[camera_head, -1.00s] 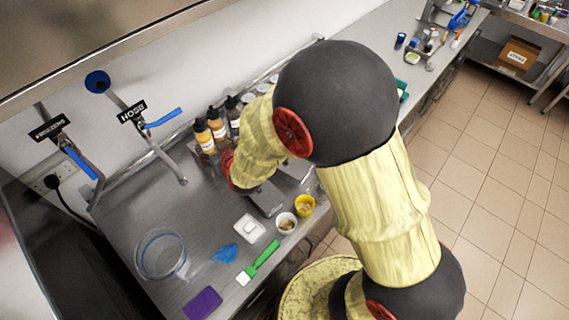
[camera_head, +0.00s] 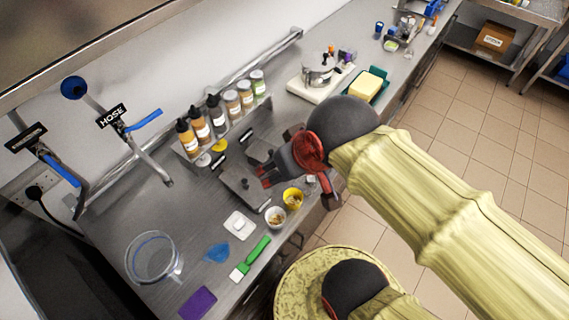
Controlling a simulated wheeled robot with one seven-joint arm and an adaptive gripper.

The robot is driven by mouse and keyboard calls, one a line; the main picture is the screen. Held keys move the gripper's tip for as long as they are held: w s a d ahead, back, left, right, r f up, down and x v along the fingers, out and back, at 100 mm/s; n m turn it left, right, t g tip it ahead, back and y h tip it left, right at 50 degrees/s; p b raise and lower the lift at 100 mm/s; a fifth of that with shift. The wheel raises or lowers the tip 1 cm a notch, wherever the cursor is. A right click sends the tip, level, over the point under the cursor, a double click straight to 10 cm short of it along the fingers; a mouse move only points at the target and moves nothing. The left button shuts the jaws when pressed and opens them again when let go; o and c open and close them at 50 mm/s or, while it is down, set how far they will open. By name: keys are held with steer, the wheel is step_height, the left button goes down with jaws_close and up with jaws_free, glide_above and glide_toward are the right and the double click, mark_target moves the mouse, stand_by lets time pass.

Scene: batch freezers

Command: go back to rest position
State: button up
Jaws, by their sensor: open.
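My gripper (camera_head: 272,175) is at the end of my yellow arm, over the steel counter (camera_head: 190,235), at its front part. It is open, and I see nothing held in it. It hangs just above and behind a yellow cup (camera_head: 293,198) and a small white cup (camera_head: 275,215), both with contents. Part of the gripper is hidden by my wrist, and I cannot tell its exact height above the counter.
Sauce bottles and jars (camera_head: 217,112) stand in a rack by the wall. A clear jug (camera_head: 154,258), green brush (camera_head: 250,258), blue piece (camera_head: 217,253) and purple pad (camera_head: 198,302) lie left. A pot (camera_head: 318,68) and butter block (camera_head: 369,86) are behind. Tiled floor is free at right.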

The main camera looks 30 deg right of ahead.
step_height(320, 180, down, 16)
steer(key=b, duration=1.5)
steer(key=shift+r+b, duration=0.2)
steer(key=shift+b, duration=0.15)
steer(key=shift+w, duration=0.1)
